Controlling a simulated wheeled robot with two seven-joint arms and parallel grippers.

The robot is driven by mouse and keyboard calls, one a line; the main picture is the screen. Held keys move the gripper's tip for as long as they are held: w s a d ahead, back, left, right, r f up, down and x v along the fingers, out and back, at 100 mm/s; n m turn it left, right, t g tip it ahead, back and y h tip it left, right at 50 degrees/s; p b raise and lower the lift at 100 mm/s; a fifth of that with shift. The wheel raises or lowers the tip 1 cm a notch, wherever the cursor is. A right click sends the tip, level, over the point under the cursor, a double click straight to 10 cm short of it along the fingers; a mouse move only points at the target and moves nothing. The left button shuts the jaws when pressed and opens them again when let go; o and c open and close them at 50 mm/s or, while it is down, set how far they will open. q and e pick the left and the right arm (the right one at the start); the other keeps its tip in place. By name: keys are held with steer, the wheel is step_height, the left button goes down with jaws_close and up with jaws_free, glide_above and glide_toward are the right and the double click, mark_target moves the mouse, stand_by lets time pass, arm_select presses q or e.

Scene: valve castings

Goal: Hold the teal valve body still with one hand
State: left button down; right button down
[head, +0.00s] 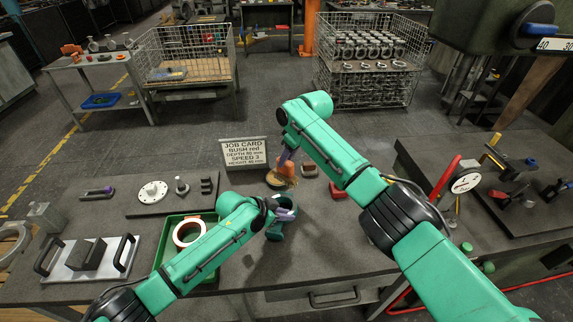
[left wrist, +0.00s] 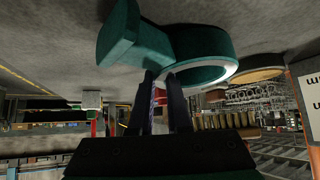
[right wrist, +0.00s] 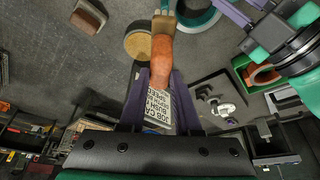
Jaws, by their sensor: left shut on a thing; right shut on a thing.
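The teal valve body (head: 283,232) stands on the grey bench in the middle of the head view. My left gripper (head: 284,209) is shut on its ring wall. In the left wrist view the ring and flange of the valve body (left wrist: 205,45) are above the fingertips (left wrist: 165,80). My right gripper (head: 287,158) is behind the valve body, shut on an orange-handled tool (right wrist: 160,60) with a tan block at its far end. In the right wrist view the tool points toward the valve body (right wrist: 205,18); whether it touches is unclear.
A round tan-topped piece (right wrist: 138,44) lies beside the tool. A job card (head: 243,152) stands behind. A green tray with a copper-coloured ring (head: 188,234) is left of the valve body. A red block (head: 338,190) and dial gauge (head: 465,182) are to the right. The bench front is clear.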

arm_select(q)
steer(key=shift+w+r, duration=0.1)
steer(key=shift+r, duration=0.15)
arm_select(e)
steer(key=shift+r, duration=1.85)
arm_select(q)
steer(key=c, duration=0.9)
jaws_free()
steer(key=shift+o, duration=0.5)
steer(key=shift+s, duration=0.2)
arm_select(e)
steer(key=shift+s, duration=0.15)
arm_select(q)
steer(key=shift+f, duration=0.1)
